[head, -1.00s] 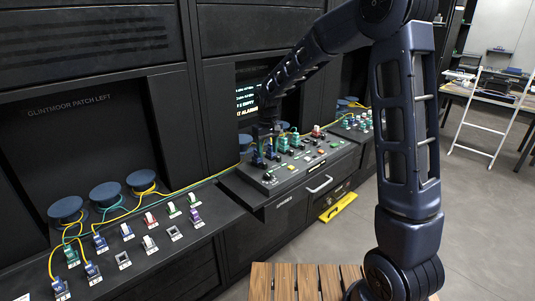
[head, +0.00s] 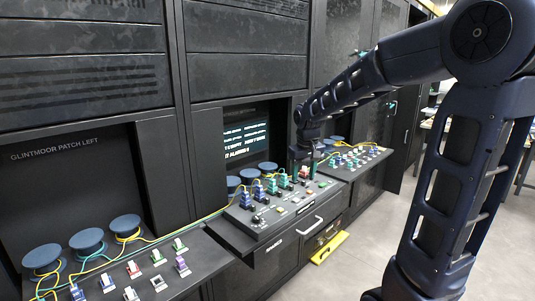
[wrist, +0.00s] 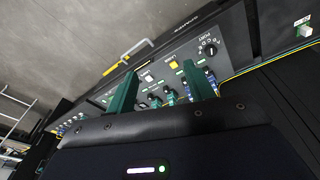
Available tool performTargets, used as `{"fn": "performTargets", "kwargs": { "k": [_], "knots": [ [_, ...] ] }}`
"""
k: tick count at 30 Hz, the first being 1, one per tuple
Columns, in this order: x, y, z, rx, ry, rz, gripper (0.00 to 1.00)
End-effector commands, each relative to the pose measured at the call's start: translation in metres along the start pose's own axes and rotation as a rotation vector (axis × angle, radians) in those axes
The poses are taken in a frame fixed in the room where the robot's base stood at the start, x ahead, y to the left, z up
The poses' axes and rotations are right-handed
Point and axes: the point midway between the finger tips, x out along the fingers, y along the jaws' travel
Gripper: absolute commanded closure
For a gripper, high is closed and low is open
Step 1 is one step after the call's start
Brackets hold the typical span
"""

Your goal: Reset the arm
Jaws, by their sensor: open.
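My gripper (head: 303,165) hangs over the right part of the middle splicing console (head: 262,243) in the head view, close to its connectors. In the wrist view its two green fingers (wrist: 160,88) are spread apart with nothing between them. The console panel, with its dial (wrist: 209,48), yellow button (wrist: 174,65) and white button (wrist: 148,77), shows beyond the fingers. My arm reaches from the right side of the head view to the console. Whether the fingertips touch any connector cannot be told.
A left patch shelf (head: 205,262) holds several connectors and dark blue spools (head: 87,241) with yellow and teal fibres. A lit screen (head: 246,140) stands behind the console. A drawer handle (head: 309,226) sticks out in front. Grey floor (head: 365,235) is open at the right.

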Motion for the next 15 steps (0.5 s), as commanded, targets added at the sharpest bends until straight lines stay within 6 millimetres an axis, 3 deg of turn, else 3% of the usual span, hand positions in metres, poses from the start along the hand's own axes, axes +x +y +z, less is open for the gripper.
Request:
{"fn": "performTargets", "kwargs": {
  "k": [6,15],
  "knots": [
    [-0.03,0.032,0.054,0.097,0.057,0.02,0.47],
    [-0.056,0.061,0.13,0.225,0.132,0.042,0.47]
  ]
}}
